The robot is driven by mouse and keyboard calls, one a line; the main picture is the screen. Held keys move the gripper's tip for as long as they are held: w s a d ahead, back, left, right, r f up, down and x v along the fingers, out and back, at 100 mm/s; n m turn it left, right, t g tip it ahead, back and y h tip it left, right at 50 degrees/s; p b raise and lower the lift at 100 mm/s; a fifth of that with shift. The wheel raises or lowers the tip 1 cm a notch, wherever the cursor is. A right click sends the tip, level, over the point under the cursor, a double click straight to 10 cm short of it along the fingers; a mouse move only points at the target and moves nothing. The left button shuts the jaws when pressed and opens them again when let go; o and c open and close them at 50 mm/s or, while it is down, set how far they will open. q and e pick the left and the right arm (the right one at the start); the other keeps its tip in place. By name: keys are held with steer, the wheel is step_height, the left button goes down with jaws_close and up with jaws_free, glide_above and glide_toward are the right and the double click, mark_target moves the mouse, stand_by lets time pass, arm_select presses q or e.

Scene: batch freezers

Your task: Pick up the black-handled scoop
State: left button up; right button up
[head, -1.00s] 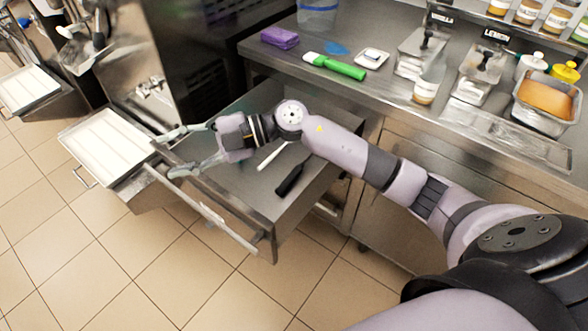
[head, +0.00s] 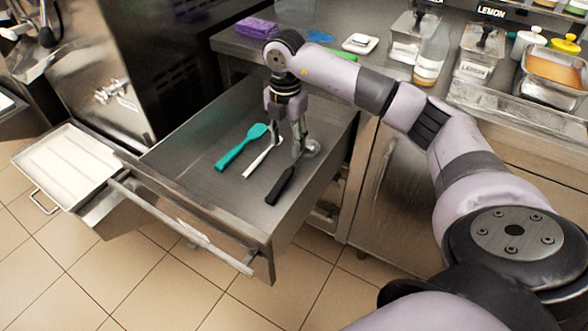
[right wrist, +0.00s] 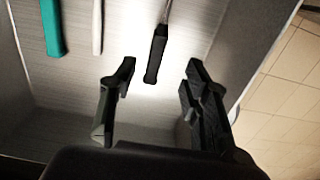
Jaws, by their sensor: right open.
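The black-handled scoop lies in the open drawer, its black handle (head: 281,186) toward the drawer's front. Its metal end is partly behind my right gripper in the head view. The exact height of the fingers above the scoop is hard to tell. My left gripper is not in view.
A teal spatula (head: 240,148) and a white-handled tool (head: 261,158) lie left of the scoop. The drawer's front rail (head: 180,225) and side walls bound the space. A white tray (head: 68,165) stands at left.

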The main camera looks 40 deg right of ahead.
glide_above(287, 173)
step_height(287, 173, down, 7)
steer(key=shift+r+b, duration=0.1)
steer(key=shift+b, duration=0.25)
step_height(287, 173, down, 5)
steer(key=shift+r, duration=0.2)
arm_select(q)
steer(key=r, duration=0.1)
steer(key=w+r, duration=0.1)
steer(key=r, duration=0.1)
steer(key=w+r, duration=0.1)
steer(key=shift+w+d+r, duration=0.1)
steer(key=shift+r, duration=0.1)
arm_select(e)
steer(key=shift+c, duration=0.5)
jaws_close()
